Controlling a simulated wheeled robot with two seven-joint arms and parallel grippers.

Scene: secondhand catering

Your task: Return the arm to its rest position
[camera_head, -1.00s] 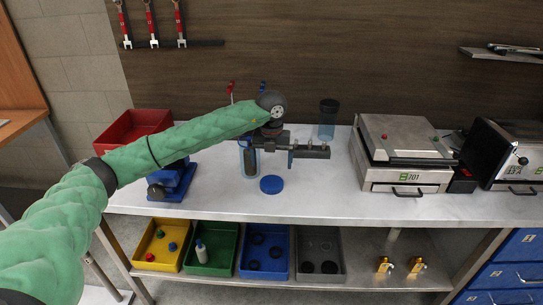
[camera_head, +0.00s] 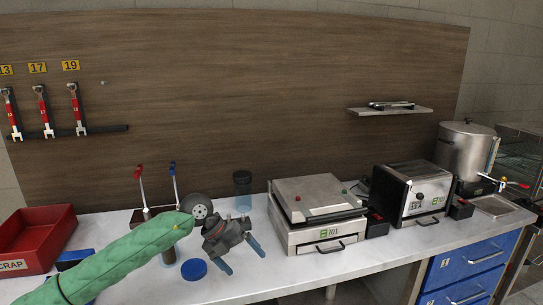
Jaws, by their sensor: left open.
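My left arm in its green sleeve comes in from the lower left. My left gripper (camera_head: 244,262) is over the worktop with its two blue-tipped fingers spread apart and nothing seen between them. A round blue lid (camera_head: 194,269) lies on the worktop just left of the fingers. A clear jar with a dark top (camera_head: 243,190) stands behind the gripper. My right gripper is not in view.
A red scrap bin (camera_head: 36,240) sits at the left. A two-lever tap (camera_head: 153,188) stands behind my arm. A press grill (camera_head: 317,214) is right of the gripper, then a toaster-like machine (camera_head: 412,192) and a steel pot (camera_head: 464,150). The worktop front (camera_head: 265,285) is bare.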

